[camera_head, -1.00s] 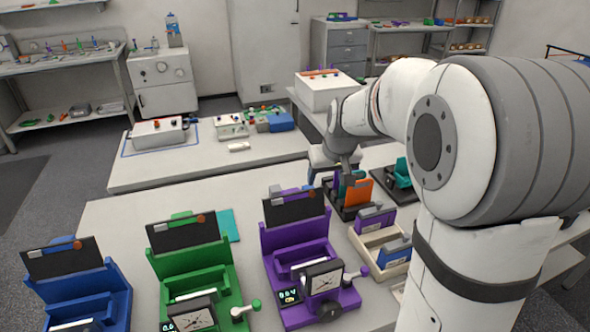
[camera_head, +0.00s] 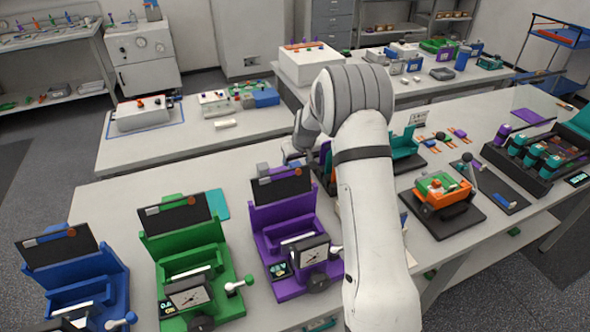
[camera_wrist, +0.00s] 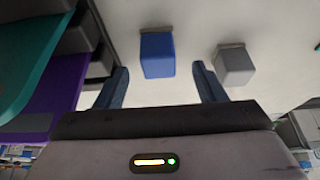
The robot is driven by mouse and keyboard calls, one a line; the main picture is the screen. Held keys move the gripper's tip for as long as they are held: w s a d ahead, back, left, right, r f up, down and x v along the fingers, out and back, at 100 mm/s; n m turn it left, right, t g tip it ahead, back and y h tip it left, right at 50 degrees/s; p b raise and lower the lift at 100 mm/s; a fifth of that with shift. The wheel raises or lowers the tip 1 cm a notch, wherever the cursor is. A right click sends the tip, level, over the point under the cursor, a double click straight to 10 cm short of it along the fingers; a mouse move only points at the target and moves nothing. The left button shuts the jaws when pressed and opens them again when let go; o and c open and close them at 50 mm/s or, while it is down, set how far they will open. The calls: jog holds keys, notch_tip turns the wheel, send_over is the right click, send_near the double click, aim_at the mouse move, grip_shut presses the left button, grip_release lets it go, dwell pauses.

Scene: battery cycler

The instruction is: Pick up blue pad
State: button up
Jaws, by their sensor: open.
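The blue pad (camera_wrist: 157,57) shows in the wrist view as a small blue block with a greyish far edge, standing on a pale surface. My gripper (camera_wrist: 160,82) is open, with one dark blue-grey finger on each side of the picture and nothing between them. The pad lies ahead of the fingertips, roughly centred between them and apart from both. In the head view my gripper (camera_head: 288,156) is small, above the table behind the purple device. I cannot make out the blue pad for certain there.
A grey block (camera_wrist: 236,66) stands right of the pad in the wrist view. A purple and teal holder (camera_wrist: 42,105) is close on the left. In the head view a purple device (camera_head: 295,232), a green device (camera_head: 190,262) and a blue device (camera_head: 75,280) stand in front.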

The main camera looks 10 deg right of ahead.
aim_at(297, 165)
jog(key=shift+p+x, duration=0.85)
jog(key=shift+x, duration=1.4)
jog(key=shift+s+d, duration=0.1)
jog(key=shift+s, duration=0.05)
jog(key=c, duration=1.1)
